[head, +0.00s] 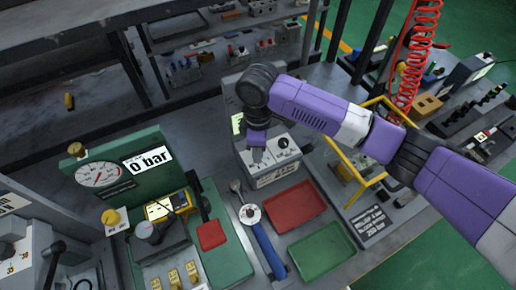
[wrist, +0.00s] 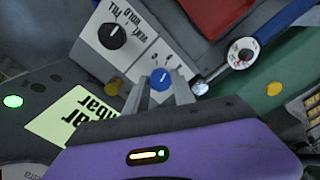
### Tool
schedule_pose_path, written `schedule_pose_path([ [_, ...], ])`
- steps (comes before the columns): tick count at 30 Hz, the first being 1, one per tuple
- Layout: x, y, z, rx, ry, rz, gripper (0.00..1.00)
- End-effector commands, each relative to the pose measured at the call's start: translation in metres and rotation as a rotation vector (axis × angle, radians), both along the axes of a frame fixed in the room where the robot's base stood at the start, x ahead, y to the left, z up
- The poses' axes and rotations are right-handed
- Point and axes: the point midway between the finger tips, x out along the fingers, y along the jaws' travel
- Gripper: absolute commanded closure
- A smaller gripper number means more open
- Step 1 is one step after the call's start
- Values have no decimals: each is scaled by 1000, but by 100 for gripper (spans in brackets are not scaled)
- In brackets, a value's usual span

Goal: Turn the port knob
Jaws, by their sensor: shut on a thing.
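A blue round knob (wrist: 160,78) with a white pointer line sits nearby on the same panel. My gripper (wrist: 161,86) is shut on the blue knob, one finger on each side. In the head view my gripper hides the blue knob; the black knob (head: 284,142) shows to the right. I cannot read the blue knob's label.
A red tray (head: 320,207) and a green tray (head: 322,250) lie in front of the box. A blue-handled wrench (head: 264,243) lies left of them. A green panel (head: 122,195) with a gauge and a 0 bar display stands left. A yellow frame (head: 345,160) stands right.

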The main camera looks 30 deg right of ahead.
Motion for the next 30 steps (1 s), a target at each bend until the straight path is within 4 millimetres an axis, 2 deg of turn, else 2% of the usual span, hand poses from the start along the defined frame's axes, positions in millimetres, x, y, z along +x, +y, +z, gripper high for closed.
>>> schedule_pose_path([
  [11,0,0,1,-1,1,3,100],
  [12,0,0,1,-1,1,3,62],
  [14,0,0,1,-1,1,3,50],
  [15,0,0,1,-1,1,3,48],
  [25,0,0,2,-1,-1,3,48],
  [30,1,0,21,0,-4,4,48],
])
